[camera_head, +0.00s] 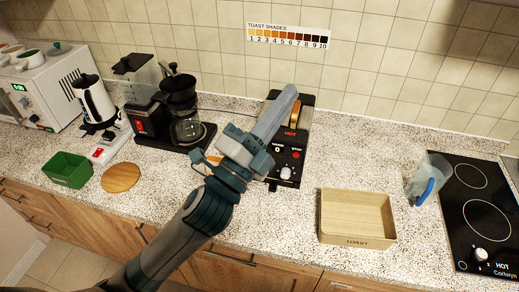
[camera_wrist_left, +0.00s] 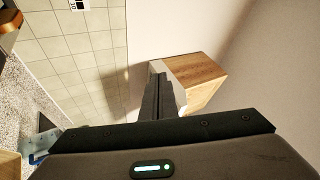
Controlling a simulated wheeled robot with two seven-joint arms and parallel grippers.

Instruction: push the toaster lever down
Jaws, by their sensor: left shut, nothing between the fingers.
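The black toaster (camera_head: 287,166) stands on the counter against the tiled wall, with a slice of bread (camera_head: 295,116) showing in its top. Its front has a white knob, a red mark and the word HOT. My left gripper (camera_head: 291,91) is shut and empty. In the head view its fingers pass over the toaster's left part and top, pointing to the wall; I cannot tell whether they touch it. The shut fingers also show in the left wrist view (camera_wrist_left: 157,92). I cannot make out the lever; the gripper may cover it. My right gripper is not in view.
A coffee maker (camera_head: 146,118) stands left of the toaster. A wooden TOAST tray (camera_head: 357,242) is at front right, with a clear pitcher (camera_head: 417,178) and a black hob (camera_head: 485,250) further right. A green bin (camera_head: 67,172) and round board (camera_head: 121,178) are at left.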

